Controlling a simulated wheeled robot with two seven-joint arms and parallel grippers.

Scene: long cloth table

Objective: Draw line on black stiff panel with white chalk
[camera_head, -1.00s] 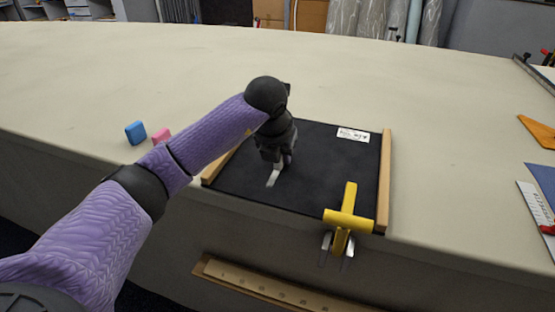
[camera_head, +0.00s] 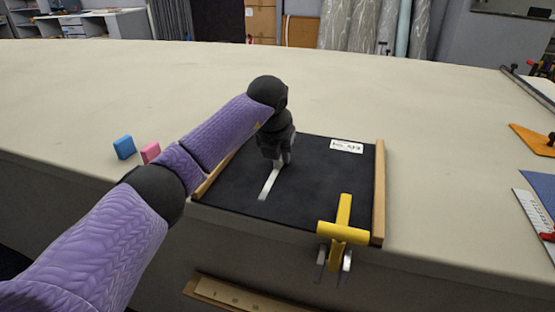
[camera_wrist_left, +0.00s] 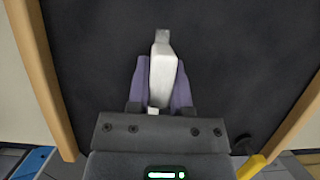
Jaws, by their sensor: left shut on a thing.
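The black stiff panel (camera_head: 318,187) lies flat on the table between two wooden strips, with a white label (camera_head: 346,146) at its far right. A white line (camera_head: 268,186) runs on its left half, from near the front edge up to my left gripper (camera_head: 277,164). In the left wrist view, the gripper (camera_wrist_left: 163,88) is shut on the white chalk (camera_wrist_left: 163,70), with a purple finger on each side. The chalk is mostly hidden in the head view. I cannot tell for certain whether its tip touches the panel. My right gripper is not in view.
A yellow clamp (camera_head: 343,233) grips the front right of the panel at the table edge. Wooden strips (camera_head: 379,192) flank the panel. Blue (camera_head: 123,147) and pink (camera_head: 150,152) blocks lie to the left. An orange tool (camera_head: 532,140) lies far right. The table behind is clear.

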